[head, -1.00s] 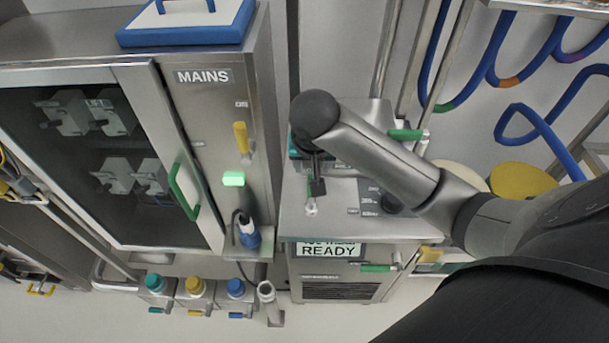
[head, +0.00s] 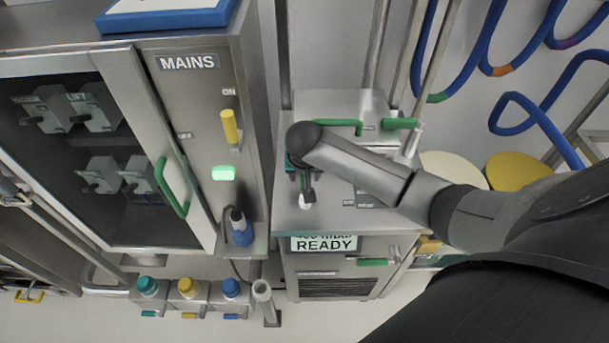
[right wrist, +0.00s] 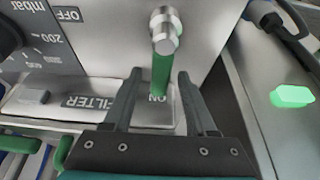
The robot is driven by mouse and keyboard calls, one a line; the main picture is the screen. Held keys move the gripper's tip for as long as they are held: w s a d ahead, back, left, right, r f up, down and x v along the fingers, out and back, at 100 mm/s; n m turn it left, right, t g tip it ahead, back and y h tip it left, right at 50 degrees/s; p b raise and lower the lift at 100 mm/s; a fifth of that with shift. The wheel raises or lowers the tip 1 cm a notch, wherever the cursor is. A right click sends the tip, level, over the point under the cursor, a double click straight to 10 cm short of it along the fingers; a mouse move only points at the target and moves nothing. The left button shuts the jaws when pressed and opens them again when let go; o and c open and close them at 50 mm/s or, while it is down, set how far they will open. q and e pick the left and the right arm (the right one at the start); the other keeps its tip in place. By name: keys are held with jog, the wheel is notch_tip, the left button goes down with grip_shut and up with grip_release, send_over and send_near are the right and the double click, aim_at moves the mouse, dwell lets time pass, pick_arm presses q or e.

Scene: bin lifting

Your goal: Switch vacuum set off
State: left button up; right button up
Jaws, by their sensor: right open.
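The vacuum set is a steel cabinet (head: 345,222) with a lit READY display (head: 323,244) on its front. Its switch, a green lever (right wrist: 160,76) on a round metal pivot (right wrist: 164,28), shows in the right wrist view. The lever points at the ON label (right wrist: 157,98); the OFF label (right wrist: 68,14) is to its upper left. My right gripper (right wrist: 158,76) is open, its fingers on either side of the lever with gaps visible. In the head view my right gripper (head: 307,188) is over the panel and hides most of the switch. My left gripper is not in view.
A mbar dial (right wrist: 8,38) and a FILTER plate (right wrist: 90,103) sit beside the switch. The MAINS cabinet (head: 190,95), with a yellow lever (head: 230,127) and green lamp (head: 224,173), stands to the left. Green handles (head: 400,123) are near my arm. Blue hoses (head: 535,112) hang at right.

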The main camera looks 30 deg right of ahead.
jog(key=shift+c, duration=0.4)
grip_shut()
dwell(1.0)
